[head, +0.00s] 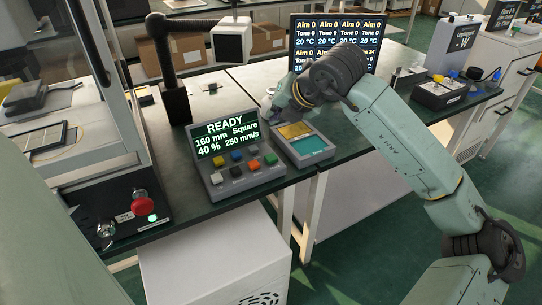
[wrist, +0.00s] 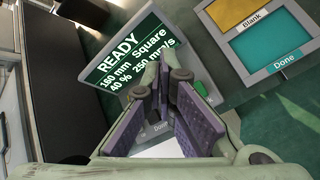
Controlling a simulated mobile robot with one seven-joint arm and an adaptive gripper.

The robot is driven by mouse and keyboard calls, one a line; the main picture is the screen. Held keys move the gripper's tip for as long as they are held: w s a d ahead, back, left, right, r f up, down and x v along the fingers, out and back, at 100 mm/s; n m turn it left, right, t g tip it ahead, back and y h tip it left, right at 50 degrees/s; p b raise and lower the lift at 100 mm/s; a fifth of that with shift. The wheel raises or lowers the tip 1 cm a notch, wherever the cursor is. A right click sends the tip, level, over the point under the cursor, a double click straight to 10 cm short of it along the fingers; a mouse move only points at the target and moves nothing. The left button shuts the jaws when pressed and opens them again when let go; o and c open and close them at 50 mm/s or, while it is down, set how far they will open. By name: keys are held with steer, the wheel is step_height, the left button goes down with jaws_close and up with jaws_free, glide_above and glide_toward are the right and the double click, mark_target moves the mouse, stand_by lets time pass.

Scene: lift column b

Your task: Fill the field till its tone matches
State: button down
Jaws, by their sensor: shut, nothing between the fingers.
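The control box (head: 240,162) stands near the bench's front edge. Its screen (head: 226,138) reads READY, 160 mm, Square, 40 %, 250 mm/s, and several coloured buttons sit below it. My gripper (wrist: 165,78) is shut and empty in the wrist view, in front of the control box, hiding most of its buttons; contact cannot be told. To the right is a grey tray with a yellow part (wrist: 232,12) labelled Blank and a teal part (wrist: 268,42) labelled Done. The monitor (head: 338,35) shows Aim 0, Tone 0 and 20 °C readings, partly hidden by my arm.
A red mushroom button (head: 142,204) and a green light are on the machine at left. Cardboard boxes (head: 185,50) lie behind.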

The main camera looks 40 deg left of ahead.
steer(key=shift+f, duration=0.1)
steer(key=b, duration=0.5)
glide_above(274, 156)
step_height(274, 156, down, 8)
steer(key=shift+r, duration=0.1)
steer(key=shift+f+b, duration=0.4)
steer(key=shift+b, duration=0.05)
steer(key=shift+f, duration=0.15)
stand_by(0.8)
steer(key=shift+f+b, duration=0.3)
steer(key=shift+b, duration=0.4)
steer(key=shift+f+b, duration=0.45)
steer(key=shift+b, duration=0.1)
stand_by(0.4)
steer(key=shift+r, duration=0.15)
steer(key=shift+r+p, duration=0.3)
steer(key=shift+r, duration=0.45)
